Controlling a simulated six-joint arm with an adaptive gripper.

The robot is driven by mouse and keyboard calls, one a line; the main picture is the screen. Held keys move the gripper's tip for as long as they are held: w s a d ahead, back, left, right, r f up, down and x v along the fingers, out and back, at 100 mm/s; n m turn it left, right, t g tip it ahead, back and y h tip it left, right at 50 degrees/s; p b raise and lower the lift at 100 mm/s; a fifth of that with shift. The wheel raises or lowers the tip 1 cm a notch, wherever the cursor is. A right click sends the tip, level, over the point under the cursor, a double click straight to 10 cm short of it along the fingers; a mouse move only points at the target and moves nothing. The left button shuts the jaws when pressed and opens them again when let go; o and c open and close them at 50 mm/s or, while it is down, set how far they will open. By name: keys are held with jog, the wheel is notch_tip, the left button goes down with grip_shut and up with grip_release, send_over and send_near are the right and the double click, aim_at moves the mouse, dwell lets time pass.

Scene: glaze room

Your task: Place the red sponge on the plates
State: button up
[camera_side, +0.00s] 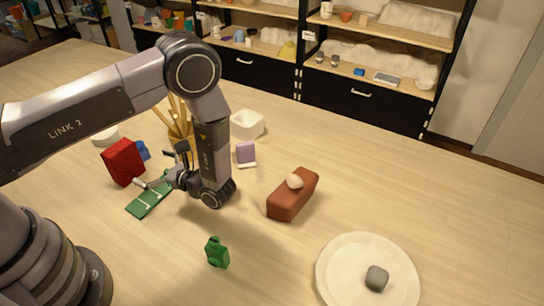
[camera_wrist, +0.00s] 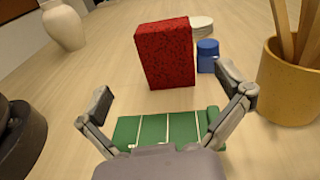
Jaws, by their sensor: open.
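The red sponge (camera_side: 122,162) stands upright on the table at the left. In the wrist view the red sponge (camera_wrist: 165,52) is straight ahead, beyond my fingertips and framed between them with a gap.
A green lined block (camera_wrist: 165,128) lies below my fingers. A blue cylinder (camera_wrist: 207,56) stands right of the sponge, and a tan pot of sticks (camera_wrist: 288,88) further right. A brown brick (camera_side: 292,196), green figure (camera_side: 217,252) and large white plate (camera_side: 345,250) lie away to the right.

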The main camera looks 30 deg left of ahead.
jog(key=s+r+n+g+h, duration=0.35)
jog(key=r+n+h, duration=0.65)
jog(key=r, duration=1.1)
jog(key=s+d+r+n+t+h, duration=0.3)
jog(key=s+r+n+t+h, duration=0.3)
jog(key=s+r+t, duration=0.4)
notch_tip(320, 180, up, 2)
jog(key=s+h, duration=0.1)
jog(key=s, duration=0.1)
jog(key=shift+s, duration=0.4)
jog(key=shift+d+r+t, duration=0.1)
jog(key=shift+t, duration=0.15)
